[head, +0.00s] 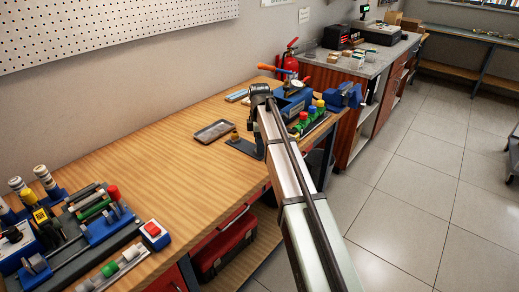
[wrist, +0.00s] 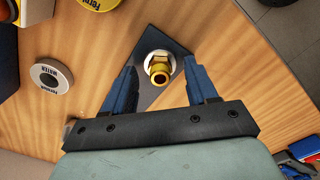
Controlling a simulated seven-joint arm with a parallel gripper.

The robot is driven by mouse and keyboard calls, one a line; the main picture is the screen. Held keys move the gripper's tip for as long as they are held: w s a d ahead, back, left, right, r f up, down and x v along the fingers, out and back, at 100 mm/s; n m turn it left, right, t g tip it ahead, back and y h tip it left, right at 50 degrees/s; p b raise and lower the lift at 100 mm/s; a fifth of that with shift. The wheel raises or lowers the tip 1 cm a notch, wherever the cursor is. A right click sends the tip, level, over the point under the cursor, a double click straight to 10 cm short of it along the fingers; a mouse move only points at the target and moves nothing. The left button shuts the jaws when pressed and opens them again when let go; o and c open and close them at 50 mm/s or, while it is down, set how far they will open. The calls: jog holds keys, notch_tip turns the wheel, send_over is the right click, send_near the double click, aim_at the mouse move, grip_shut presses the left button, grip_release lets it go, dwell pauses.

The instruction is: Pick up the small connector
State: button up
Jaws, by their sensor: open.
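The small connector (wrist: 158,67) is brass with a hex collar and a round open end facing the wrist camera. It stands on a pale round base over a dark square plate (wrist: 150,40) on the wooden bench. In the head view the brass connector (head: 235,135) shows as a small spot on the dark plate, left of my arm. My gripper (wrist: 160,78) is open and empty, its two blue fingers spread to the left and right of the connector. I cannot tell how far above it the fingertips are. In the head view my arm hides the fingers.
A white tape roll (wrist: 52,77) and a yellow roll (wrist: 98,3) are nearby. Valves with coloured caps (head: 312,112) and a blue vise (head: 346,95) stand to the right. The bench middle (head: 150,150) is clear.

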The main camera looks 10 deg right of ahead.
jog(key=shift+f, duration=0.1)
grip_shut()
dwell(0.5)
